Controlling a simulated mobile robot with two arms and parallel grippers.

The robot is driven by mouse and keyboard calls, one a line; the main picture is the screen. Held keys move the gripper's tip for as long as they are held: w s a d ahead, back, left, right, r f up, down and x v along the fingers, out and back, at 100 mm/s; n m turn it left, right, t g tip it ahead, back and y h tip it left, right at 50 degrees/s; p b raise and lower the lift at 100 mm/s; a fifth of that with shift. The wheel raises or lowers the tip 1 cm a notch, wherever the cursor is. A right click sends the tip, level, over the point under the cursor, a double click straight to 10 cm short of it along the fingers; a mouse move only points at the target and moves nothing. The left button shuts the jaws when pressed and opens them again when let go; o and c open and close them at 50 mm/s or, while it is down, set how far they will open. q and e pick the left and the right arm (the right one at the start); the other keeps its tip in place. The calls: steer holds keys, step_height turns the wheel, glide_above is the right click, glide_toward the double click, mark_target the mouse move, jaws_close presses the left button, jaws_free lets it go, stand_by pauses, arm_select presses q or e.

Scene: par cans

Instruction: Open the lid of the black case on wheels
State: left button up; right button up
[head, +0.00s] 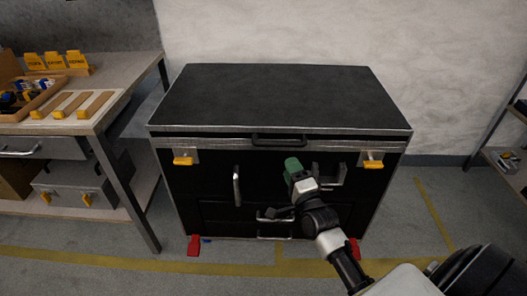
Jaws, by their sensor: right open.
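The black case (215,205) stands upright against the wall in the middle of the head view, with metal edging. Its flat black lid (280,95) lies down over the top, with a thin dark gap along its front edge. A dark handle (280,140) sits at the middle of that edge. A latch with a yellow tab is at the front left (183,158) and another at the front right (372,161). My right gripper (293,166), with a green end, is open in front of the case's front face, below the handle. It hides part of that face. My left gripper is out of view.
A workbench (120,98) with trays and yellow labels stands at the left. A shelf (510,160) is at the right edge. Red wheel parts (194,245) show at the case's foot. Floor (435,210) is clear right of the case.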

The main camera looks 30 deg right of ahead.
mark_target(278, 145)
steer(key=b+x, duration=0.1)
steer(key=x, duration=0.9)
steer(key=shift+d+f, duration=0.1)
steer(key=shift+f, duration=0.1)
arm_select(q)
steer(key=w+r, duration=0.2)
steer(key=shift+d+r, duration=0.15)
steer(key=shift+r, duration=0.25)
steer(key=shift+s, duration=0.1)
arm_select(e)
jaws_close()
